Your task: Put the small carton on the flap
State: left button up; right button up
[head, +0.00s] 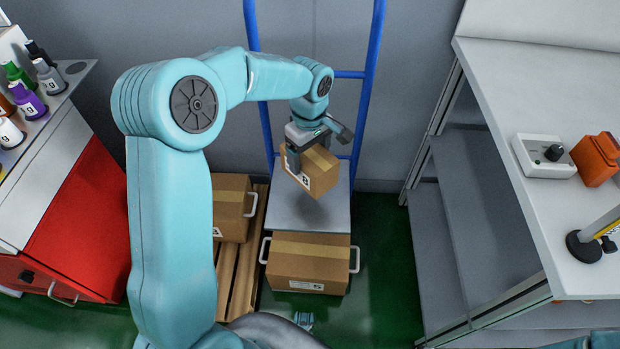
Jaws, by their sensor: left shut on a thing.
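The small carton (318,173) is brown with a tan tape strip and a white label. My left gripper (305,152) is shut on it from above, and its fingers hide part of the carton. The carton looks tilted and appears to be held above the flap (335,214), a flat grey plate at the foot of a blue-framed hand truck (367,100). A soft shadow lies on the flap beneath the carton. My right gripper is not in view.
A large carton with white handles (320,268) stands directly in front of the flap. Another carton (232,195) sits on a wooden pallet (246,270) to the left. A red cabinet (80,220) is far left; a white bench (530,90) stands right. Green floor is clear between flap and bench.

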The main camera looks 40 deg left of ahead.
pick_arm(q)
notch_tip(320, 180, down, 8)
jog(key=shift+r+b, duration=0.1)
jog(key=shift+b, duration=0.55)
jog(key=shift+f, duration=0.2)
jog(key=o, duration=1.1)
jog(key=shift+r, duration=0.1)
jog(key=shift+c, duration=0.2)
jog(key=shift+r, duration=0.25)
notch_tip(320, 180, up, 12)
jog(key=shift+f+p, duration=0.1)
jog(key=shift+p, duration=1.15)
